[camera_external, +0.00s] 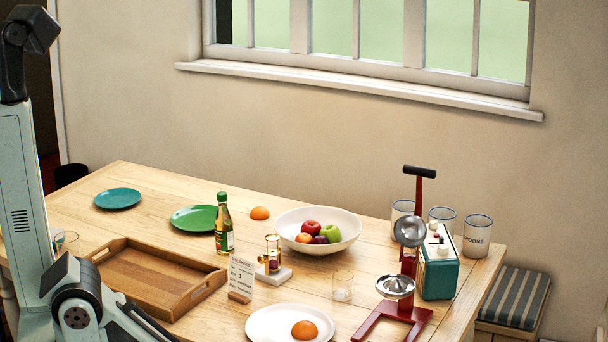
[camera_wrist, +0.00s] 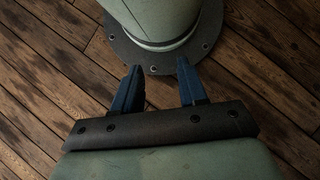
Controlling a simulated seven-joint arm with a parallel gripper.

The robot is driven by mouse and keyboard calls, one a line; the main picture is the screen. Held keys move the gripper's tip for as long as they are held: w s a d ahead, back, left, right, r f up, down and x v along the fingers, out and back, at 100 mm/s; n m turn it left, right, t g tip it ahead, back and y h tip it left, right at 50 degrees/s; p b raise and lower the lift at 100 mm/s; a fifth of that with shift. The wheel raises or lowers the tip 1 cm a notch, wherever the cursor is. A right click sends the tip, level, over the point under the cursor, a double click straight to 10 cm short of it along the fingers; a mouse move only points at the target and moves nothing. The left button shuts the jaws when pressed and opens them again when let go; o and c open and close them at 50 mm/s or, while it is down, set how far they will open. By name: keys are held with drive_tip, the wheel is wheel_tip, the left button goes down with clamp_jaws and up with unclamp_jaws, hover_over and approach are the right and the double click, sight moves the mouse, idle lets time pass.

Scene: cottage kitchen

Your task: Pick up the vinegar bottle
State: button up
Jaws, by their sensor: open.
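The vinegar bottle (camera_external: 224,226) stands upright on the wooden table in the external view. It is green-necked with a yellowish body and a label. My gripper (camera_wrist: 160,84) shows in the wrist view with its two dark blue fingers apart and nothing between them. It points down over the plank floor near my own base, away from the bottle. The bottle is not in the wrist view, and my gripper's fingers cannot be made out in the external view.
Near the bottle are a green plate (camera_external: 194,218), an orange (camera_external: 260,213), a fruit bowl (camera_external: 346,238) and a small glass-and-brass item (camera_external: 273,252). A wooden tray (camera_external: 204,290) lies in front, with a card (camera_external: 241,277) to its right. A red juicer (camera_external: 409,270) stands further right.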

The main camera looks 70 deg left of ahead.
idle(0.3)
drive_tip(key=o, duration=0.4)
